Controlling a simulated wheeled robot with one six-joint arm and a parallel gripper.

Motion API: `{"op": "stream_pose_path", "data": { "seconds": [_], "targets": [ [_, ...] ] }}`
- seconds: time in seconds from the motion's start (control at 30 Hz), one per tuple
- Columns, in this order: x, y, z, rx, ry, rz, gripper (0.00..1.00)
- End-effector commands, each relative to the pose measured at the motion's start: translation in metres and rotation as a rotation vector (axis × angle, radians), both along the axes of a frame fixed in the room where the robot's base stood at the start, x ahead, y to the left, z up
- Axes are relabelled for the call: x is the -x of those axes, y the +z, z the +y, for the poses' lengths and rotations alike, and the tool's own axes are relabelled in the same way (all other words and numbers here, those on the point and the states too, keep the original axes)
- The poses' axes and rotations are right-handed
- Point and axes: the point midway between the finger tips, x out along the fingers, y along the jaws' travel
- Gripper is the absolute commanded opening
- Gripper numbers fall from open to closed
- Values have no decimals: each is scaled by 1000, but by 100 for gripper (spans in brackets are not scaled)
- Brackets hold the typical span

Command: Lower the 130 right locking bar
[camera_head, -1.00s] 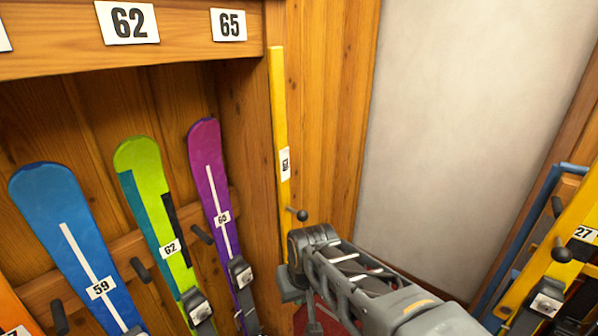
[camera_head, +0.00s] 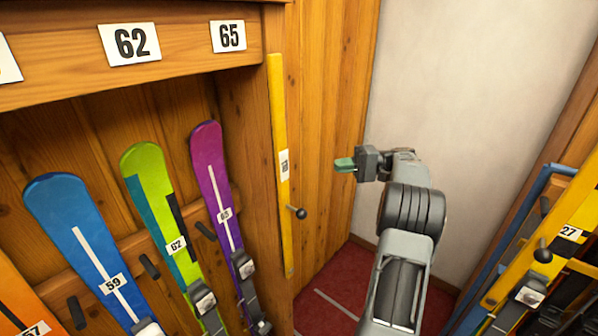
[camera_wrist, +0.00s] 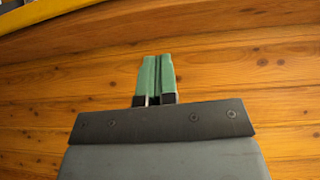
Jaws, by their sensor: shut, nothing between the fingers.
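A yellow bar (camera_head: 281,140) stands upright along the wooden post at the right end of the left ski rack. It bears a small white tag, too small to read, and a dark round knob (camera_head: 299,213) on a short stem lower down. No number 130 is readable. My gripper (camera_head: 344,165) is shut and empty, its green fingertips pointing left, to the right of the bar's tag and apart from the bar in the picture. In the wrist view the green fingers (camera_wrist: 155,77) are together before wooden boards. A yellow strip (camera_wrist: 60,20) crosses the upper left corner there.
Blue, green and purple skis (camera_head: 217,185) lean in the left rack, with dark pegs between them. At the right, a yellow ski (camera_head: 560,243) marked 27 leans in another rack. A pale wall (camera_head: 470,90) and a red floor (camera_head: 325,285) lie between the racks.

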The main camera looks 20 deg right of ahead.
Motion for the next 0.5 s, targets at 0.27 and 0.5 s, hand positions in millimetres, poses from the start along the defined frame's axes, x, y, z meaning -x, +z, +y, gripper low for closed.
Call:
{"op": "stream_pose_path", "data": {
  "seconds": [0.27, 0.5],
  "targets": [
    [1, 4, -3, -13, 7, -29, 0],
    [-1, 5, 2, -13, 9, -27, 0]
  ]
}}
